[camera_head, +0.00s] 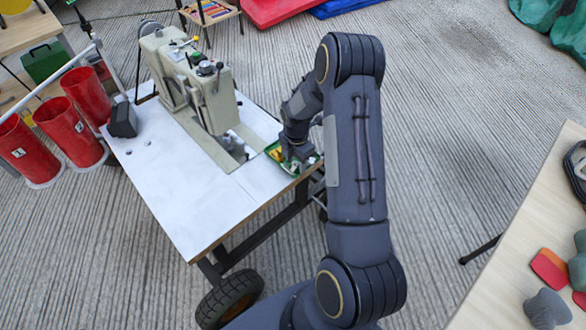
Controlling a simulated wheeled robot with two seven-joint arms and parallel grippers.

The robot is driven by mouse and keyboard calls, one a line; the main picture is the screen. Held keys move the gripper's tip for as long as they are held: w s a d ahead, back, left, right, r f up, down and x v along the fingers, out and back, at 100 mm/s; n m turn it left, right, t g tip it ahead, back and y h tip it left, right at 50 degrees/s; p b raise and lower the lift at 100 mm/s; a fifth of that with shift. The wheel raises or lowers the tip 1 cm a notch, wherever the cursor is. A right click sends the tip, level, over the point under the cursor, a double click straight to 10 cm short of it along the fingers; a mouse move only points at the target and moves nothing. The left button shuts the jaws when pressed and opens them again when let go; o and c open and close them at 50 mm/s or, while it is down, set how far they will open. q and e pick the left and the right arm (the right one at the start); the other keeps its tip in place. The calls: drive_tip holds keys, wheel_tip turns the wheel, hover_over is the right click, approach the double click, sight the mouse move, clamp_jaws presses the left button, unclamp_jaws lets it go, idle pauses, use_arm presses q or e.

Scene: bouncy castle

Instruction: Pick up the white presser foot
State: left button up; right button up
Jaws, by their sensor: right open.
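My right gripper (293,163) reaches down over a small green tray (274,148) at the right edge of the white sewing table (190,200). It is open. Its fingertips are small and partly hidden by my own wrist, and I cannot tell whether they touch anything. Small yellow and pale bits show in the tray around the gripper. I cannot make out the white presser foot for certain among them. My left gripper is not in view.
A beige sewing machine (211,100) stands on the table, left of the tray. A dark box (122,120) sits at the table's left edge. Red buckets (66,130) stand further left. A wooden table (520,285) with beanbags is at right; the table's front part is clear.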

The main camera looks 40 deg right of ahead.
sight(296, 162)
drive_tip(key=shift+c, duration=0.4)
clamp_jaws()
drive_tip(key=shift+r, duration=0.1)
drive_tip(key=shift+r, duration=0.45)
wheel_tip(296, 162, up, 2)
drive_tip(key=shift+r+p, duration=0.25)
drive_tip(key=shift+p, duration=0.55)
drive_tip(key=s+a+r+p, duration=0.3)
drive_tip(key=s+a+r, duration=0.6)
drive_tip(key=s, duration=0.1)
drive_tip(key=shift+a+r, duration=0.25)
drive_tip(key=shift+a, duration=0.1)
drive_tip(key=shift+s, duration=0.1)
